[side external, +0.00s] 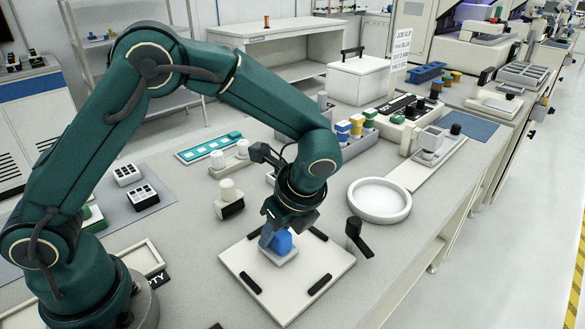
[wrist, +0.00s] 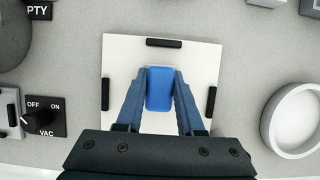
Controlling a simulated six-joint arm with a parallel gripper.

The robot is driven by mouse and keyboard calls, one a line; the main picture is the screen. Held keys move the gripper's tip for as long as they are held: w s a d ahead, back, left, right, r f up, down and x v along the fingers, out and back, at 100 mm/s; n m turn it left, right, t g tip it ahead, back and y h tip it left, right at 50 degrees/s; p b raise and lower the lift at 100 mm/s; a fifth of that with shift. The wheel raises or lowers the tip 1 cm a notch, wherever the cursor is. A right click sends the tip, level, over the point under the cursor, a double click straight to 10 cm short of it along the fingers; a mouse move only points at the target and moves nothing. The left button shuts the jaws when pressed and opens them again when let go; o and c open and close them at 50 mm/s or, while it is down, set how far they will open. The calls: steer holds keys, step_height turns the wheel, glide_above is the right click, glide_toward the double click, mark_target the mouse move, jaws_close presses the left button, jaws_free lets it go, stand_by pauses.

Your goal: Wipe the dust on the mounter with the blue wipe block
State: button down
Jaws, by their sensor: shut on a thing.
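The blue wipe block (side external: 283,242) is held between the two fingers of my gripper (wrist: 160,80), low over a white square plate (side external: 240,262). I take this plate, with short black bars along its edges, to be the mounter; no label on it is readable. In the wrist view the blue wipe block (wrist: 160,90) is upright in the picture, near the middle of the plate (wrist: 125,60). A pale grey patch shows under the block in the side view. I cannot tell whether the block touches the plate. No dust can be made out in either view.
A round white dish (side external: 380,198) stands right of the plate, with a black upright piece (side external: 354,236) between them. A VAC knob unit (wrist: 38,118) is left of the plate. Racks with colored pieces (side external: 350,130) stand behind.

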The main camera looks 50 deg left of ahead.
mark_target(288, 253)
steer(key=shift+d+f, duration=0.15)
steer(key=shift+d, duration=1.95)
steer(key=shift+r, duration=3.05)
step_height(288, 253, up, 3)
steer(key=shift+f, duration=0.1)
